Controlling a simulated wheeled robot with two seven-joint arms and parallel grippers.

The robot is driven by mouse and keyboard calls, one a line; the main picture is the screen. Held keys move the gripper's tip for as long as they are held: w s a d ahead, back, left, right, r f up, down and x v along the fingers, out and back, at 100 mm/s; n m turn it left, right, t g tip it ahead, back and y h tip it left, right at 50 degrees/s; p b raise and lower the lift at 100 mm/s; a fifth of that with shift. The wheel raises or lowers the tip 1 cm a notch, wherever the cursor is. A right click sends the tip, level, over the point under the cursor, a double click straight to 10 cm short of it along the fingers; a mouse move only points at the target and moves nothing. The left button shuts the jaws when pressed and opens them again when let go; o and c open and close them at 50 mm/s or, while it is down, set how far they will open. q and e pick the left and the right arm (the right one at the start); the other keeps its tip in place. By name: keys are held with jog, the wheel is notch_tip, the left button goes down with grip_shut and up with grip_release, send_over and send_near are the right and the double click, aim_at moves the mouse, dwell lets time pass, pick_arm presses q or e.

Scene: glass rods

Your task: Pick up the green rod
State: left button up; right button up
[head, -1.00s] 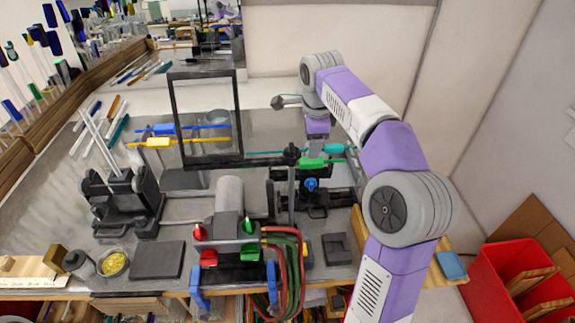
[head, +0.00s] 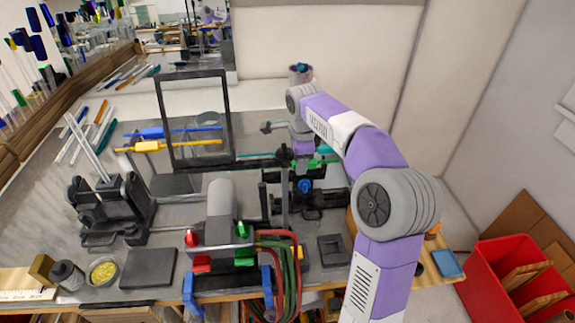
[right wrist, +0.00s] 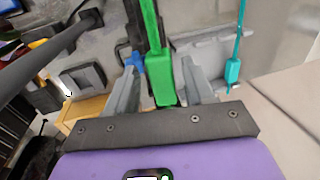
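The green rod shows in the right wrist view with its thick green block (right wrist: 163,79) between the two grey fingers of my right gripper (right wrist: 163,82). The fingers stand apart on either side of the block, with a narrow gap seen on each side. The thin part of the rod runs up out of that view. In the head view my right gripper (head: 302,157) is down at the rod stand, and the green rod (head: 325,163) is mostly hidden behind it. My left gripper is not in view.
A teal rod (right wrist: 233,70) lies close to the right of the green one. A dark frame (head: 160,115) with blue (head: 152,133) and yellow (head: 147,147) rods stands left. The torch (head: 220,205) with hoses is in front. A red bin (head: 505,290) is at right.

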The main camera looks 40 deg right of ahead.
jog(key=c, duration=0.8)
jog(key=shift+r, duration=0.1)
jog(key=shift+r, duration=0.25)
notch_tip(320, 180, up, 3)
jog(key=shift+r+p, duration=0.15)
jog(key=shift+p, duration=0.2)
jog(key=s+d, duration=0.3)
jog(key=d, duration=0.2)
jog(key=s+d, duration=0.2)
jog(key=d, duration=0.3)
jog(key=s+d, duration=0.3)
jog(key=d, duration=0.2)
jog(key=shift+s+d+f, duration=0.25)
jog(key=shift+s+d, duration=0.1)
jog(key=shift+d, duration=0.05)
